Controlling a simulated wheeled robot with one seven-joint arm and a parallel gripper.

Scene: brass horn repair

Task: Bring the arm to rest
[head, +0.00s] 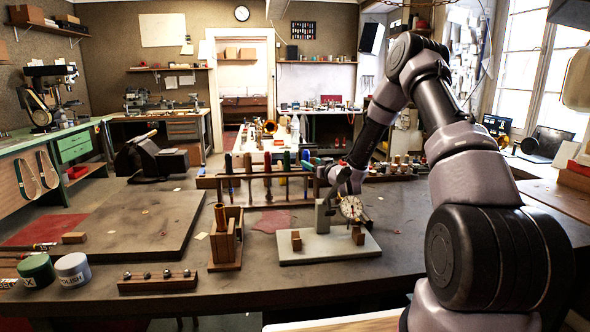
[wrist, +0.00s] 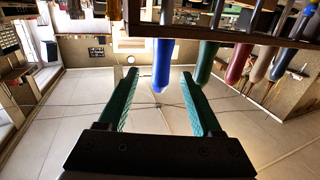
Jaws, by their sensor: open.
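My arm reaches in from the right in the head view, bent at the elbow, over the workbench (head: 420,230). My gripper (head: 325,174) is at the right end of a wooden tool rack (head: 238,181), above a dial gauge. In the wrist view my gripper (wrist: 160,82) has its two green fingers spread apart. The wrist view is upside down, with the ceiling at the bottom. A blue handle (wrist: 162,65) shows between the fingertips in the picture, seemingly beyond them; no finger visibly touches it. I see nothing held.
The dial gauge (head: 351,208) and its grey stand (head: 345,245) are just below my gripper. A wooden holder (head: 226,250), a block with several small pieces (head: 158,284) and two jars (head: 73,270) stand to the left. A flat board (head: 120,225) lies at left, mostly clear.

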